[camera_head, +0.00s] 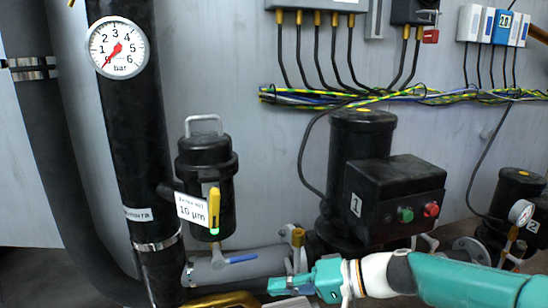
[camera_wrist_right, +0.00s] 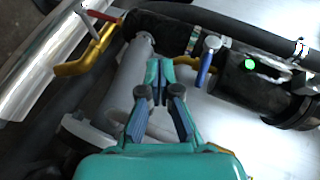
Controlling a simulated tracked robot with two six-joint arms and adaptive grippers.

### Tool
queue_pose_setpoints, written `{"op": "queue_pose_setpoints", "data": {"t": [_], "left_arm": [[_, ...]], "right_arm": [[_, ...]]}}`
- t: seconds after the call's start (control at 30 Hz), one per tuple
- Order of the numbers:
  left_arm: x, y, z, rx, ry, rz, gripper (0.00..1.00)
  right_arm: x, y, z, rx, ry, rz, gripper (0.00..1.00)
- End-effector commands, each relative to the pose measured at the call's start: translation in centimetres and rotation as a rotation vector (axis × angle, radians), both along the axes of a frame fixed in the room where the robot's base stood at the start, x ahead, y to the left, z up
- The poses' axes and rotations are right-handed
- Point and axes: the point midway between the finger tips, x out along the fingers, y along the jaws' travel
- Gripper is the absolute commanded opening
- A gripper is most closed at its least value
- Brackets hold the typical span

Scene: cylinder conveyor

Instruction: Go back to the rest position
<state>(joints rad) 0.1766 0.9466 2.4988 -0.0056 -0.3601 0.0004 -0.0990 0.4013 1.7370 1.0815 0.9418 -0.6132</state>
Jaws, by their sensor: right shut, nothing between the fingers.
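My right gripper (camera_head: 281,285) is teal and comes in from the lower right of the head view, at the bottom edge in front of the pipework. In the right wrist view its fingertips (camera_wrist_right: 159,72) are together with nothing between them, over a light grey pipe (camera_wrist_right: 128,82). A valve with a blue lever (camera_head: 240,258) is to the left of and above the gripper in the head view; the blue lever (camera_wrist_right: 204,70) also shows right of the fingertips in the wrist view. My left gripper is not in view.
A black filter (camera_head: 206,160) with a yellow handle and a green light hangs above the pipe. A black pump box (camera_head: 395,188) with green and red buttons is above my right arm. A pressure gauge (camera_head: 118,48) sits on a thick black pipe. A yellow handle (camera_wrist_right: 84,58) is at the wrist view's upper left.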

Motion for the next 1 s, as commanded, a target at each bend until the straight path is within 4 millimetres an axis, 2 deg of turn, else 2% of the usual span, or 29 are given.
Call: {"op": "queue_pose_setpoints", "data": {"t": [0.03,0.1,0.17,0.2,0.27,0.3,0.4,0.5,0.63,0.7,0.83,0.87,0.93,1.0], "left_arm": [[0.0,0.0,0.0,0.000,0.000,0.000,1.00],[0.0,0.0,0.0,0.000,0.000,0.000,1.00],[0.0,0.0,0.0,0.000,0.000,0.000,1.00],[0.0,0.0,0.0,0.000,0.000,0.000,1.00],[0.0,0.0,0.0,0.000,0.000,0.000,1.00],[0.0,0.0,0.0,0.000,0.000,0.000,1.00],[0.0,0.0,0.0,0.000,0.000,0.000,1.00],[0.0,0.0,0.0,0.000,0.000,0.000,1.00],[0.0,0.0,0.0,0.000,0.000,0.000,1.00],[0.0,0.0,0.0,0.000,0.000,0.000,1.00],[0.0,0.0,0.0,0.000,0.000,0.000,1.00],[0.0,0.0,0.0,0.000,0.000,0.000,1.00],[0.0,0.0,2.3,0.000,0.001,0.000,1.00],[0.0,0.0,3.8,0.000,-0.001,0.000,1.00]], "right_arm": [[0.0,-0.5,-4.1,-0.067,0.068,-0.027,0.00],[-0.5,-1.5,-9.4,-0.168,0.148,-0.063,0.00],[-1.2,-2.6,-13.9,-0.255,0.210,-0.091,0.00],[-1.9,-3.3,-16.8,-0.315,0.248,-0.109,0.00],[-3.2,-4.6,-21.1,-0.403,0.301,-0.131,0.00],[-4.3,-5.5,-23.8,-0.463,0.330,-0.142,0.00],[-7.6,-7.9,-30.1,-0.605,0.388,-0.162,0.00],[-11.2,-9.8,-35.1,-0.719,0.413,-0.165,0.00],[-15.8,-11.3,-39.6,-0.809,0.412,-0.151,0.00],[-18.0,-11.4,-41.2,-0.829,0.401,-0.140,0.00],[-21.7,-11.0,-42.9,-0.821,0.379,-0.121,0.00],[-22.5,-10.8,-43.1,-0.812,0.374,-0.116,0.00],[-22.2,-10.8,-40.7,-0.809,0.360,-0.125,0.00],[-22.2,-10.9,-39.2,-0.810,0.361,-0.125,0.00]]}}
